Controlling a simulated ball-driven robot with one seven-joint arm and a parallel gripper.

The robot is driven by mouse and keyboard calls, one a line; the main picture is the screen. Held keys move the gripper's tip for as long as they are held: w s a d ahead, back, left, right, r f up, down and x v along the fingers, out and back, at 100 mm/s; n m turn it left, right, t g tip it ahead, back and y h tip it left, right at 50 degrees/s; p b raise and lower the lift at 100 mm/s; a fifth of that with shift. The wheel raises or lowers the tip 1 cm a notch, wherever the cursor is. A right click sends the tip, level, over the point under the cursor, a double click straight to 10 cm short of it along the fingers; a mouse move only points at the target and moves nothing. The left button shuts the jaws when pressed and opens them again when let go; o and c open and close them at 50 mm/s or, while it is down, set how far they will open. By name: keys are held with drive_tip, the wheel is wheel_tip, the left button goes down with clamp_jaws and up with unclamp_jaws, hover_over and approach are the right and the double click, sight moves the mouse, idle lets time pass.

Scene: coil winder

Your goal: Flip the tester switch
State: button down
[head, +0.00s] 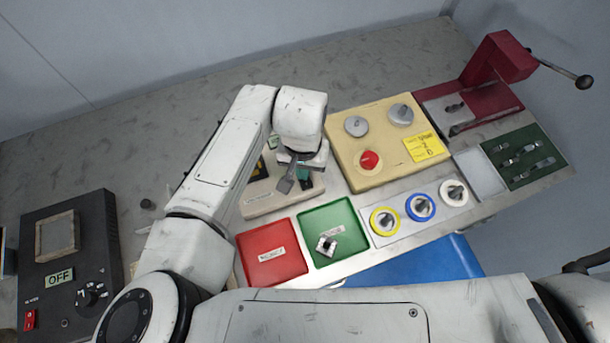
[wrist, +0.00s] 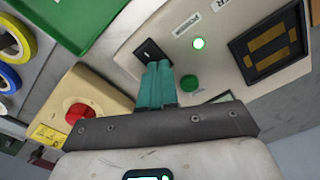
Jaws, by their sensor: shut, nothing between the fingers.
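The cream box that appears to be the tester (head: 262,205) stands under my gripper, partly hidden by it in the head view. My gripper (wrist: 158,66) is shut and empty. Its teal fingertips are at the lower edge of the switch plate and partly cover it. I cannot tell whether they touch the switch or which way it is set.
A red tray (head: 271,254) and a green tray (head: 343,252) holding a small part lie in front. A beige box with a red button (head: 369,160) stands to the right, beside wire spools (head: 420,207). A black box with an OFF sign (head: 60,278) is at left.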

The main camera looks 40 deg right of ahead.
drive_tip(key=shift+r+p, duration=2.9)
drive_tip(key=shift+r, duration=0.6)
drive_tip(key=shift+s+f, duration=0.1)
